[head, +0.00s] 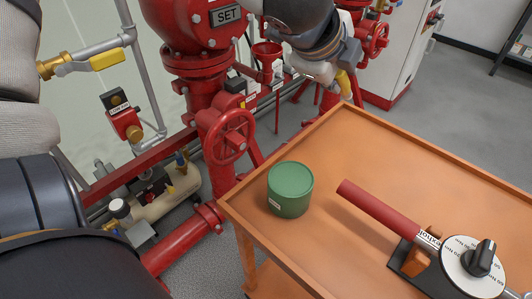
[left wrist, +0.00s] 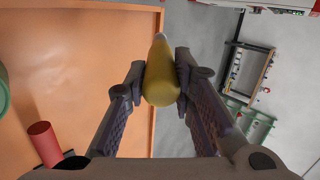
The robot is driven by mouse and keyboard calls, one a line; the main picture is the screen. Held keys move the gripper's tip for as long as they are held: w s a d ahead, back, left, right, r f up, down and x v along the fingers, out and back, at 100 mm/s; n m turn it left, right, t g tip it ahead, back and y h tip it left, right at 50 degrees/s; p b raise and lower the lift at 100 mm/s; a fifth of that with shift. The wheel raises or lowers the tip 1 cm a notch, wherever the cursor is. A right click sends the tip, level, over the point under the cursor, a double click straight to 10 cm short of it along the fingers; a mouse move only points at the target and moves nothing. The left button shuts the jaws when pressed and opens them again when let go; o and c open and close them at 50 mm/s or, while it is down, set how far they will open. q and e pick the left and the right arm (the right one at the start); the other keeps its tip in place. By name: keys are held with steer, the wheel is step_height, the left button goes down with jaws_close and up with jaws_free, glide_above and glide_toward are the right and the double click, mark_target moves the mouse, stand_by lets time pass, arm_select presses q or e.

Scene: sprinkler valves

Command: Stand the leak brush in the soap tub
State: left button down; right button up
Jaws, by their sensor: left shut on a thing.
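The green soap tub (head: 290,190) stands upright near the left corner of the orange table (head: 330,150). Its edge also shows at the left of the left wrist view (left wrist: 3,92). My left gripper (head: 338,82) is at the top of the head view, by the table's far corner, beyond and right of the tub. It is shut on a yellow tapered piece, seemingly part of the leak brush (left wrist: 160,75), which shows between the fingers in the left wrist view. The rest of the brush is hidden or cannot be made out. My right gripper is not in view.
A red tube (head: 380,208) lies right of the tub, reaching a black stand with a white dial and black knob (head: 482,258). Red valve piping with a handwheel (head: 228,135) stands just left of the table. The table's far right is clear.

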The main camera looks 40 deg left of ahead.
arm_select(q)
steer(key=s+d+r+m+g, duration=0.1)
steer(key=s+r+m+g, duration=0.2)
steer(key=s+g, duration=0.3)
steer(key=s+r+m+g, duration=0.3)
steer(key=s, duration=0.5)
step_height(320, 180, down, 10)
steer(key=shift+s+r, duration=0.15)
steer(key=shift+r, duration=0.1)
steer(key=c, duration=1.4)
jaws_free()
steer(key=shift+d, duration=0.1)
steer(key=shift+o, duration=0.2)
step_height(320, 180, up, 12)
